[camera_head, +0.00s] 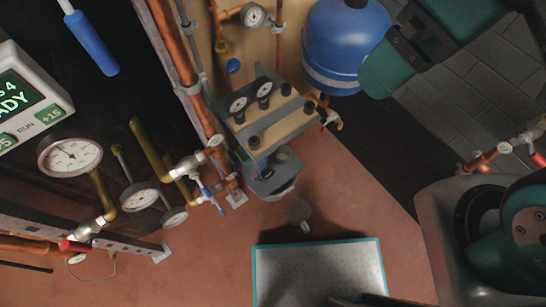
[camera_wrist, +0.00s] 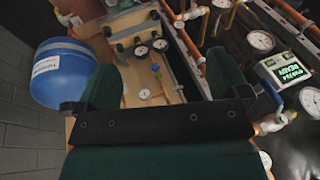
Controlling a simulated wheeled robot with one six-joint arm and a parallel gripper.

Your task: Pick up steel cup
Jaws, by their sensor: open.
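A small grey round thing (camera_head: 299,210), which looks like the steel cup, stands on the reddish-brown surface just in front of the grey machine and behind the white mat. It is dim and small, so its details are hard to tell. I cannot make it out in the wrist view. My gripper (camera_wrist: 168,82) has dark green fingers spread apart with nothing between them. In the head view, part of my green gripper shows at the upper right, in front of the blue tank and well apart from the cup.
A grey machine (camera_head: 262,125) with two gauges stands behind the cup. A blue tank (camera_head: 345,40) is at the back. Copper pipes and gauges (camera_head: 70,157) line the left. A white mat with a teal edge (camera_head: 320,268) lies in front. Bare surface lies right of the cup.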

